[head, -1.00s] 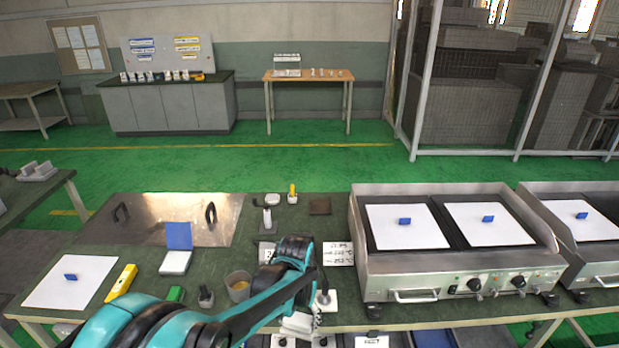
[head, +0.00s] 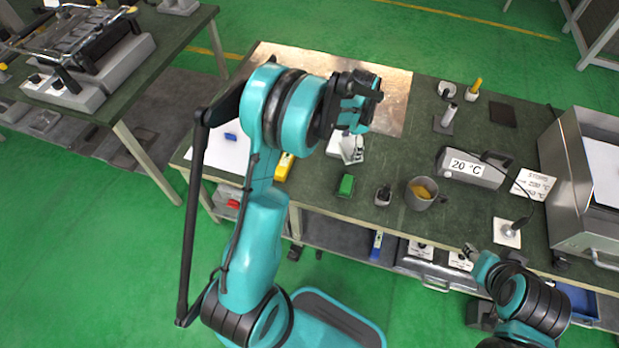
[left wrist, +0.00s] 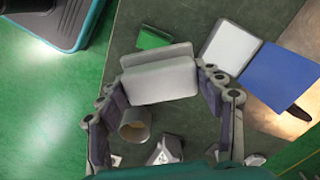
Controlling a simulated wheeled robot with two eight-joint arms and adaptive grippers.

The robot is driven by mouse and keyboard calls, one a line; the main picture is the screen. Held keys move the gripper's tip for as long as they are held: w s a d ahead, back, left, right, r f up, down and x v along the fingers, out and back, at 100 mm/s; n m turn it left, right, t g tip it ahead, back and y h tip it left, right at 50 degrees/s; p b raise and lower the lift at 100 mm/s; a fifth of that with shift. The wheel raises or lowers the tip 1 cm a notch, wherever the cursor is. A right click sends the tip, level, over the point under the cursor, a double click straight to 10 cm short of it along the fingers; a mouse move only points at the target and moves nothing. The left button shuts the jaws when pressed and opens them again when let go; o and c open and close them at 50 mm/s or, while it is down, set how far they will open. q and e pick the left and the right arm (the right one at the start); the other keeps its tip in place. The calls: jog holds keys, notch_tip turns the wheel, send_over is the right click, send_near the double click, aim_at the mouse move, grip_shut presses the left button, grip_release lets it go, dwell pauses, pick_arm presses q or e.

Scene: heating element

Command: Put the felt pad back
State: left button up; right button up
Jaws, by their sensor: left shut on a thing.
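My left gripper (left wrist: 160,82) is shut on a pale grey, two-layered slab (left wrist: 158,72), which I take to be the felt pad, in the left wrist view. In the head view the left gripper (head: 364,100) hangs over the left part of the bench, and the slab is mostly hidden there. My right gripper (head: 470,250) is at the bench's front edge, too small to read.
A green block (head: 346,186), dark bottle (head: 383,195), cup (head: 424,193) and yellow tool (head: 285,167) stand near the front edge. A 20 °C display (head: 470,168) and probe tile (head: 507,232) are right. A metal plate (head: 395,90) and dark square (head: 503,113) lie behind.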

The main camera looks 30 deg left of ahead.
pick_arm(q)
jog(key=w+a+f+m+b, duration=0.1)
jog(key=w+a+f+m, duration=0.5)
jog(key=f, duration=0.4)
jog(key=b, duration=0.5)
send_over(313, 180)
jog(key=shift+m, duration=0.4)
notch_tip(313, 180, down, 6)
jog(key=shift+f, duration=0.2)
jog(key=shift+f+b, duration=0.75)
jog(key=shift+f, duration=1.25)
jog(key=shift+f, duration=0.1)
jog(key=o, duration=1.2)
